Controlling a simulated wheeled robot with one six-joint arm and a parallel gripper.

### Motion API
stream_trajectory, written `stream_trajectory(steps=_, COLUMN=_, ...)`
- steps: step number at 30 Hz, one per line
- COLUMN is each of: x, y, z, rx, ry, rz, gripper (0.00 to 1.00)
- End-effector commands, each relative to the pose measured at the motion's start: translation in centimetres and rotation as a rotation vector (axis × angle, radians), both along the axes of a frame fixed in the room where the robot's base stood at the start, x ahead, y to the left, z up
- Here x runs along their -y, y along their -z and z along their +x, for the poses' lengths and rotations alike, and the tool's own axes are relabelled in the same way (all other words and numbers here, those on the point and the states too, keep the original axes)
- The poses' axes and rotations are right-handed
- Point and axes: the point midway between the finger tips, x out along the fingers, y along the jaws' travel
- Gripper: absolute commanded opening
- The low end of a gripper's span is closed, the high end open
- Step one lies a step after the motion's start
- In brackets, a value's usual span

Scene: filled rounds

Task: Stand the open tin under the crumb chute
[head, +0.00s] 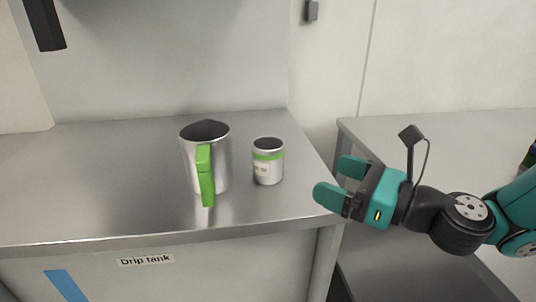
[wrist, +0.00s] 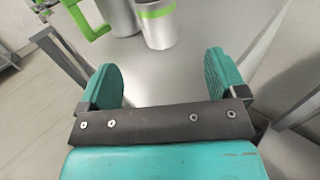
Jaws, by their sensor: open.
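The open tin (head: 267,167) is a small silver can with a green band, a pale label and a dark open top. It stands upright on the right part of the steel counter, and in the wrist view (wrist: 158,30) it is beyond my fingers. My gripper (head: 333,182) is open and empty, to the right of the tin and apart from it, by the counter's right edge. I cannot identify a crumb chute; a dark part (head: 45,24) hangs at the upper left.
A steel jug (head: 222,160) with a green handle stands just left of the tin. The steel counter (head: 90,190) has clear room at the left and carries a "Drip tank" label (head: 146,260) on its front. A gap separates it from another counter (head: 440,140) at the right.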

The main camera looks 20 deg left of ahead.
Motion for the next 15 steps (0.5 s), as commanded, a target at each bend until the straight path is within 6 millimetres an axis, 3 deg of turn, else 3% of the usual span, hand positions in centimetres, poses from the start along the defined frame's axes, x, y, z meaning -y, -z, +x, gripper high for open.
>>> stream_trajectory(steps=1, x=-0.8, y=-0.9, z=0.1, rx=-0.002, ry=-0.005, rz=-0.001, gripper=0.90)
stream_trajectory(steps=15, x=-6.4, y=-0.8, z=1.3, rx=0.001, ry=-0.004, rz=-0.002, gripper=0.90)
